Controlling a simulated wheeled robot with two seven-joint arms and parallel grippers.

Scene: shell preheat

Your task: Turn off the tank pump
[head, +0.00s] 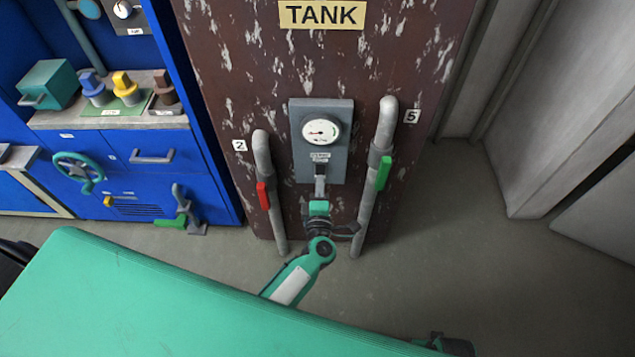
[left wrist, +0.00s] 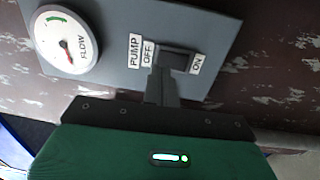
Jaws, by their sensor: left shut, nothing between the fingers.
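The brown, paint-chipped tank (head: 225,60) stands at the centre of the head view under a TANK sign. A grey panel on it carries a round FLOW gauge (head: 321,131), also in the left wrist view (left wrist: 66,38). Below it, the dark pump switch (left wrist: 178,59) sits between OFF and ON labels in the left wrist view. My left gripper (head: 320,180) is shut and empty, its fingertips (left wrist: 160,76) at the switch, near its OFF end. I cannot tell whether they touch it. The fingers hide part of the switch. My right gripper is not in view.
Grey pipes flank the panel: one with a red handle (head: 263,196), one with a green handle (head: 384,173). A blue cabinet (head: 110,160) with a teal handwheel (head: 79,172) and knobs stands left. Clear floor (head: 460,220) lies to the right.

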